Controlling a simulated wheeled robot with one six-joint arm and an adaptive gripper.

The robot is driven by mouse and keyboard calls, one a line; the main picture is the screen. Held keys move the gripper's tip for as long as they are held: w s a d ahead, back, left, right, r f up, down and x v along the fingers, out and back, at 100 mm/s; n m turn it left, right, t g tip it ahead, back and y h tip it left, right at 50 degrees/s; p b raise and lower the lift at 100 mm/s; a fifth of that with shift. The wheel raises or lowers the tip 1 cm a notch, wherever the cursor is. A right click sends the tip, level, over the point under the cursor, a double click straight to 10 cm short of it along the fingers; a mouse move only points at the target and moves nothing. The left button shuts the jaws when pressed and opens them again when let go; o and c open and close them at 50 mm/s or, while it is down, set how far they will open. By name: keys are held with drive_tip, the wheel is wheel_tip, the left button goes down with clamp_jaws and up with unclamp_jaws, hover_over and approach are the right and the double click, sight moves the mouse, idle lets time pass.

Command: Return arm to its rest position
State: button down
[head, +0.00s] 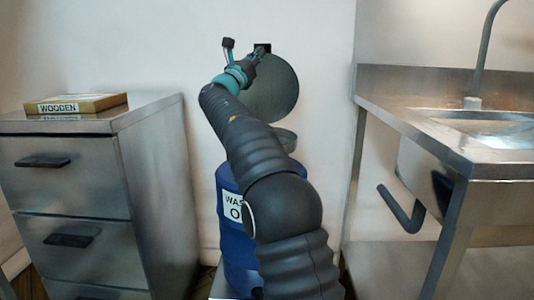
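My arm reaches forward and up from the bottom of the head view. My gripper (258,52) is at its far end, in front of the white wall and at the upper edge of a round grey-green lid (275,92). The gripper is small and dark here; I cannot tell whether its fingers are open or shut, or whether they touch the lid. The lid stands raised above a blue waste oil drum (231,240), whose rim (287,138) shows behind my arm. My arm hides much of the drum, including part of its label.
A steel drawer cabinet (150,160) stands at left, with a box marked "WOODEN" (77,103) on top. At right is a steel sink table (440,140) with a tall tap (482,60) and a dark bent pipe (402,212). Open space above the cabinet is clear.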

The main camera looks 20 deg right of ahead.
drive_tip(key=s+d+f+m+g+y+p, duration=0.1)
drive_tip(key=s+d+f+m+g+y, duration=0.2)
drive_tip(key=s, duration=0.4)
drive_tip(key=s+d+f+m+g+y+p, duration=0.1)
drive_tip(key=s+f+m+g+y, duration=0.1)
drive_tip(key=s+f+m, duration=0.5)
drive_tip(key=s+d+f+m+g+y+p, duration=0.2)
drive_tip(key=s+d+m+y, duration=0.1)
drive_tip(key=s, duration=0.5)
drive_tip(key=s+a+f+m+g+y+p, duration=0.1)
drive_tip(key=s+a+f+m+y, duration=0.2)
drive_tip(key=s+f, duration=0.4)
drive_tip(key=s+a+f+m+g+y+p, duration=0.1)
drive_tip(key=s+a+f+m+y, duration=0.2)
drive_tip(key=s, duration=1)
drive_tip(key=s+a+f+m+g+y, duration=0.1)
drive_tip(key=s+a+f+m+y, duration=0.2)
drive_tip(key=s+a+f+m, duration=0.3)
drive_tip(key=s+f+m, duration=0.1)
drive_tip(key=s+f, duration=0.3)
drive_tip(key=f, duration=0.3)
drive_tip(key=shift+a+f+m+g+p, duration=0.2)
drive_tip(key=shift+f+m+g+p, duration=0.1)
drive_tip(key=shift+p, duration=0.1)
drive_tip(key=shift+s, duration=0.1)
